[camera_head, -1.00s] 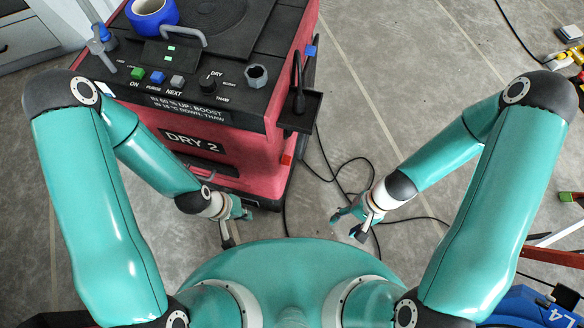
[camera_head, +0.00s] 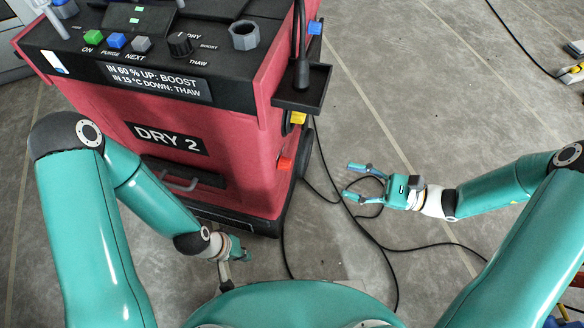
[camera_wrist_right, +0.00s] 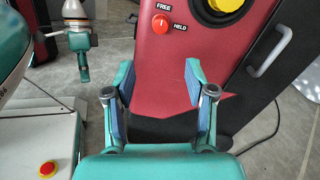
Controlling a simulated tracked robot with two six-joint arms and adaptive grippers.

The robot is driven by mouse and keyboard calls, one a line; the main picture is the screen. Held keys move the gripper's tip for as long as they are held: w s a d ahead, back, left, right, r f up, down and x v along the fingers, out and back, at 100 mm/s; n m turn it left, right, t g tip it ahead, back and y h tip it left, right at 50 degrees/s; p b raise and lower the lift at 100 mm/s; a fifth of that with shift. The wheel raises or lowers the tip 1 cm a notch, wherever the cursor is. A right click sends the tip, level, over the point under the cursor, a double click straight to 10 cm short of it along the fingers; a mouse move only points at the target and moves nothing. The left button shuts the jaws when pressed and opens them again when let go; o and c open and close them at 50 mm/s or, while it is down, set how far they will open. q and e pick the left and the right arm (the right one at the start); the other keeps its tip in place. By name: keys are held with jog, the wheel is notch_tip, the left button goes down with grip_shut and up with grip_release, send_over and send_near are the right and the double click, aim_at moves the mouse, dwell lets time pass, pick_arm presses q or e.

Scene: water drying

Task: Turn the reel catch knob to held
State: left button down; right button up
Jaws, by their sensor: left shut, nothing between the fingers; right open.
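The reel catch knob (camera_wrist_right: 161,24) is a round red knob on the machine's red side panel. In the right wrist view, FREE is printed above it and HELD to its right. Its white mark appears to point up toward FREE. In the head view, the knob (camera_head: 285,163) shows low on the machine's right side. My right gripper (camera_head: 351,181) is open and empty, to the right of the knob and apart from it. In the right wrist view, its fingers (camera_wrist_right: 158,82) frame the panel below the knob. My left gripper (camera_head: 237,262) is shut and empty, low before the machine's front.
The red DRY 2 machine (camera_head: 215,150) fills the upper left. A yellow part (camera_wrist_right: 225,6) sits beside the knob, and a grey handle (camera_wrist_right: 271,50) is further right. A black tray (camera_head: 302,92) juts out above. Black cable (camera_head: 385,250) lies on the floor.

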aim_at(290, 166)
jog(key=b+x, duration=0.1)
jog(key=x, duration=1.2)
jog(key=shift+a+b, duration=0.4)
jog(key=shift+w, duration=0.1)
